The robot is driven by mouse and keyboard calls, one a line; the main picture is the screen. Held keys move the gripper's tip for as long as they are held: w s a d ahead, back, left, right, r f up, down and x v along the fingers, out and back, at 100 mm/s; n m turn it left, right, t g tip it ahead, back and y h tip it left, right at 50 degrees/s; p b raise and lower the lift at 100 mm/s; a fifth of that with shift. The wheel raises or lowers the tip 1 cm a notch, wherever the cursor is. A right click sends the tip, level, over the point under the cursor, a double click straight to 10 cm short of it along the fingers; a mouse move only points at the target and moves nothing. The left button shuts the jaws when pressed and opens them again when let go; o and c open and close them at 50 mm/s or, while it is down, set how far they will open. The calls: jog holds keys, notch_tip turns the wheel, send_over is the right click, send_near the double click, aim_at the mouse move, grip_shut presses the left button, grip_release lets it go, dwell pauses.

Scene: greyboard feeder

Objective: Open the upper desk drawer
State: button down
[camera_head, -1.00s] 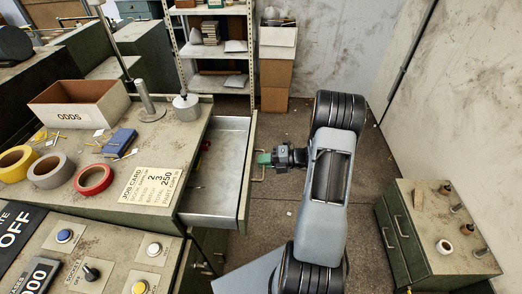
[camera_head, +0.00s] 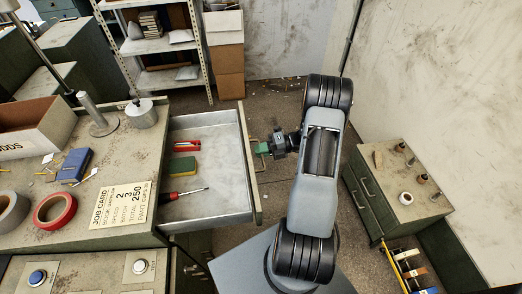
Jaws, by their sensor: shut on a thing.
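The upper desk drawer (camera_head: 215,208) is pulled out to the right of the desk (camera_head: 128,178), with its grey metal inside showing. In it lie a screwdriver (camera_head: 184,193) with a red handle, a green and yellow block (camera_head: 182,167) and a red item (camera_head: 186,146). My gripper (camera_head: 264,148) is at the drawer's front, shut on the brass-coloured drawer handle (camera_head: 257,164). The jaws cover part of the handle.
A job card, a blue book (camera_head: 74,165), tape rolls (camera_head: 54,208) and a metal weight (camera_head: 141,113) are on the desk top. A green cabinet (camera_head: 392,200) stands at the right.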

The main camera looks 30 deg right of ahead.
jog(key=shift+s, duration=0.1)
jog(key=c, duration=1.2)
grip_release()
jog(key=shift+d, duration=0.15)
jog(key=b+v, duration=0.1)
jog(key=v, duration=1.2)
jog(key=shift+d, duration=0.25)
